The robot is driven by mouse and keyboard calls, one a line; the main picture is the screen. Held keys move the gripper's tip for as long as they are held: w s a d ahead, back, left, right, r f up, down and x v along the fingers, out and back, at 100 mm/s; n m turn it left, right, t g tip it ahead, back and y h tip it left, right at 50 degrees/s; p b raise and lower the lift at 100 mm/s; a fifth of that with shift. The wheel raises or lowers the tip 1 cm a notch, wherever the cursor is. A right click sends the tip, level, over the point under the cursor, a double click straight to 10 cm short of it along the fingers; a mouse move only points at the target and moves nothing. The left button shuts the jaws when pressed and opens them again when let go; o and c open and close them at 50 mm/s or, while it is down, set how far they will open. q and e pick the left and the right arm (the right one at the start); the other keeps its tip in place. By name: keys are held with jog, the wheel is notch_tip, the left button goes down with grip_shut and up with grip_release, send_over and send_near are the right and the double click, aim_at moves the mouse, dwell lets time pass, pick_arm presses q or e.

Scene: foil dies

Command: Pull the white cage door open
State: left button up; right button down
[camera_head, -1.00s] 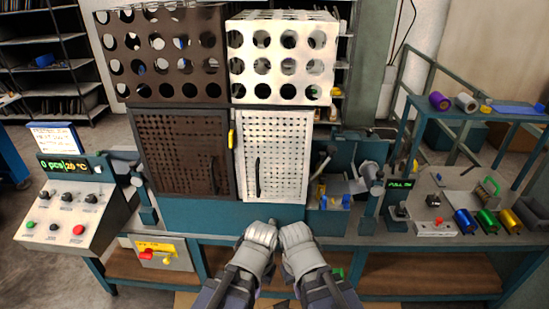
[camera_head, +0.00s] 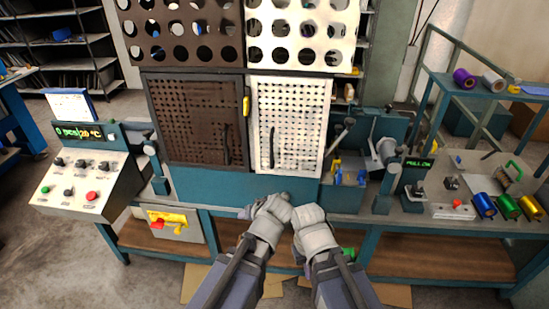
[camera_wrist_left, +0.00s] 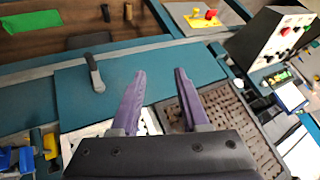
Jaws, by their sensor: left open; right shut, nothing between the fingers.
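The white cage door (camera_head: 297,125) is a perforated panel, shut in its frame, with a dark vertical handle (camera_head: 271,148) near its left edge and a yellow latch (camera_head: 246,106) beside its upper left corner. My left gripper (camera_head: 258,208) is below the door, in front of the blue base, apart from the handle. In the left wrist view its purple fingers (camera_wrist_left: 160,78) are open with nothing between them, and part of the white door (camera_wrist_left: 108,127) shows behind. My right gripper (camera_head: 304,209) is shut and empty, beside the left one and below the door.
A brown perforated door (camera_head: 185,120) adjoins on the left. A control box (camera_head: 85,185) stands at far left. Levers and small parts (camera_head: 345,170) crowd the bench to the right, with coloured rolls (camera_head: 507,207) farther right. The space before the white door looks clear.

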pick_arm(q)
jog(key=w+r+n+t+y+b, duration=0.1)
jog(key=w+r+n+t+b, duration=0.15)
jog(key=w+t, duration=0.4)
jog(key=m+t+h+b, duration=0.2)
jog(key=t+h+b, duration=0.1)
jog(key=t+b, duration=0.15)
send_near(272, 152)
jog(key=w, duration=0.3)
jog(key=shift+w+a+f+p, duration=0.1)
jog(key=shift+w+a, duration=0.2)
jog(key=shift+w, duration=0.95)
jog(key=shift+w+a+f+p, duration=0.1)
jog(key=shift+w+a, duration=0.25)
jog(key=shift+w, duration=0.9)
jog(key=shift+w+a+p, duration=0.1)
jog(key=shift+w+a, duration=0.2)
jog(key=shift+w, duration=1)
pick_arm(e)
notch_tip(272, 152, down, 8)
pick_arm(q)
grip_shut()
